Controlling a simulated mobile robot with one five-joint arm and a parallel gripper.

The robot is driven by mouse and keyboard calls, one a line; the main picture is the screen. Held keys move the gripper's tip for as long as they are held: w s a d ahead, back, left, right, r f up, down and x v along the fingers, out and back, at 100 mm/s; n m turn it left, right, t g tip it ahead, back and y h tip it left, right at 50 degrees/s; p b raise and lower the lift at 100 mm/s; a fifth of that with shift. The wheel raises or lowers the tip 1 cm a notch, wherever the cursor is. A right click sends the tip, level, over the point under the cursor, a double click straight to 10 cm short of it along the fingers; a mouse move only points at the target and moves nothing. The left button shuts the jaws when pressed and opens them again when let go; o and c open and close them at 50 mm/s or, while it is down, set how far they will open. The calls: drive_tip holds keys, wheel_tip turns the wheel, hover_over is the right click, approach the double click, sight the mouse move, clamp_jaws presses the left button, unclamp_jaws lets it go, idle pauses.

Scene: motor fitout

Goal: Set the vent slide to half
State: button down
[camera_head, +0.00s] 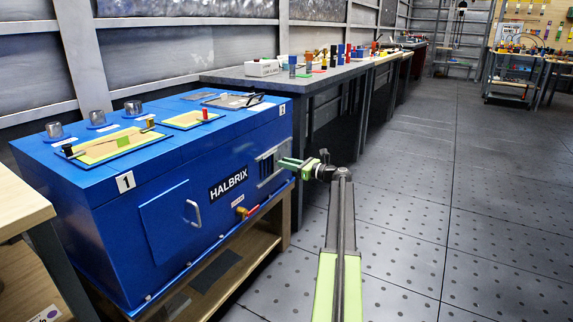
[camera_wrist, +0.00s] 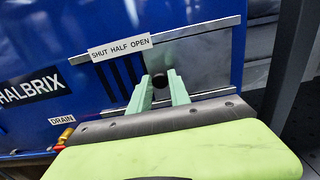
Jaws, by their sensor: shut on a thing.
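The vent slide (camera_wrist: 205,72) is a grey metal plate between two rails on the front of the blue HALBRIX machine (camera_head: 160,222). A label (camera_wrist: 120,47) above it reads SHUT, HALF, OPEN from left to right. The slide's round black knob (camera_wrist: 160,82) lies below and slightly right of OPEN. Dark vent slots (camera_wrist: 120,78) show left of the knob. My gripper (camera_wrist: 161,88) has its two green fingers shut on the knob, one on each side. In the head view my gripper (camera_head: 290,162) reaches the vent from the right; its fingers hide part of it.
A red and yellow drain valve (camera_wrist: 65,137) sits at lower left of the vent. A front door with a handle (camera_head: 193,213) is further left. A long grey workbench (camera_head: 310,80) stands behind. The floor (camera_head: 430,220) to the right is clear.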

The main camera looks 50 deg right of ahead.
idle(0.3)
drive_tip(key=a, duration=0.2)
drive_tip(key=s+a, duration=0.1)
drive_tip(key=a, duration=0.2)
drive_tip(key=shift+s, duration=0.15)
drive_tip(key=c, duration=1.2)
unclamp_jaws()
drive_tip(key=shift+c, duration=0.2)
drive_tip(key=shift+d, duration=0.1)
drive_tip(key=v, duration=1.7)
drive_tip(key=shift+s, duration=0.15)
